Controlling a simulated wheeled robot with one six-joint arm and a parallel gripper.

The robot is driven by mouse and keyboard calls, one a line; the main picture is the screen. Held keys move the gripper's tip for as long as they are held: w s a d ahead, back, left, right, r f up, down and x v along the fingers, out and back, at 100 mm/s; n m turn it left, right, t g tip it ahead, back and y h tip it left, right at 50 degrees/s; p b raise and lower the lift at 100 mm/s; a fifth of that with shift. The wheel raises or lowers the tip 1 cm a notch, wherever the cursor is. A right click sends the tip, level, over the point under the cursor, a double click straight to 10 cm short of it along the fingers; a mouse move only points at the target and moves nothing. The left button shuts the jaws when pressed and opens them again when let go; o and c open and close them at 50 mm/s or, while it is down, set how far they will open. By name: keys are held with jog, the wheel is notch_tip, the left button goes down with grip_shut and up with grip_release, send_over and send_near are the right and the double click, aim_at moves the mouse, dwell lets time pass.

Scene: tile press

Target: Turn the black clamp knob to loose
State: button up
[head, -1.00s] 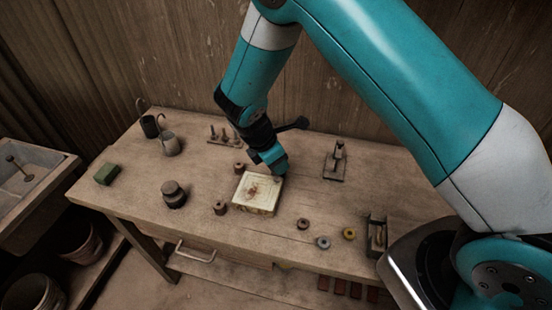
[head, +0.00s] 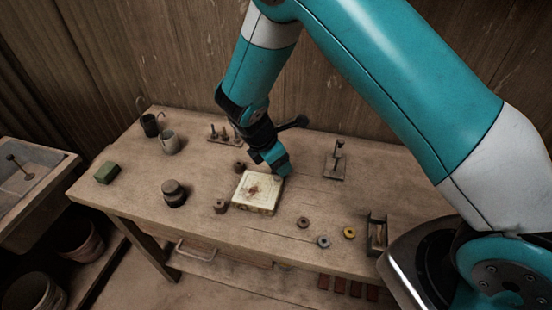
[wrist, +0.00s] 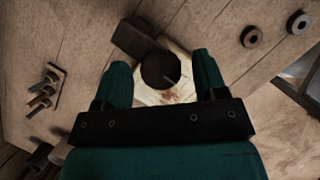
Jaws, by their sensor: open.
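The black clamp knob (wrist: 158,70) shows in the wrist view as a dark round shape with a small pale mark on its lower right. It lies over a cream tile with a red motif (wrist: 181,94). My gripper (wrist: 162,72) is open, with one teal finger on each side of the knob; I cannot tell whether they touch it. A dark block (wrist: 132,38) sits just beyond the knob. In the head view, my gripper (head: 279,168) is at the far right corner of the cream tile (head: 257,194), and the knob is hidden there.
Small brown pots (head: 220,206) stand beside the tile. A dark jar (head: 173,193) and green block (head: 107,173) are to the left, a peg rack (head: 224,139) behind. Coloured rings (head: 324,242) and a small stand (head: 336,165) are to the right. The table's front left is clear.

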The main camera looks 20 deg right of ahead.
jog(key=b+v, duration=0.3)
jog(key=v, duration=1.4)
jog(key=shift+r, duration=0.2)
jog(key=s+r+m+y, duration=0.2)
jog(key=s+m+y, duration=0.1)
jog(key=s, duration=0.5)
jog(key=s+d+r+m+y+b, duration=0.1)
jog(key=s+m+y, duration=0.1)
jog(key=s+m, duration=0.3)
jog(key=s+d+r+m+y+b, duration=0.1)
jog(key=s+m, duration=0.4)
jog(key=s, duration=0.5)
jog(key=r+y, duration=0.1)
jog(key=y, duration=0.1)
jog(key=shift+s+r+g+y, duration=0.3)
jog(key=shift+s+r+g, duration=0.05)
jog(key=shift+g, duration=0.05)
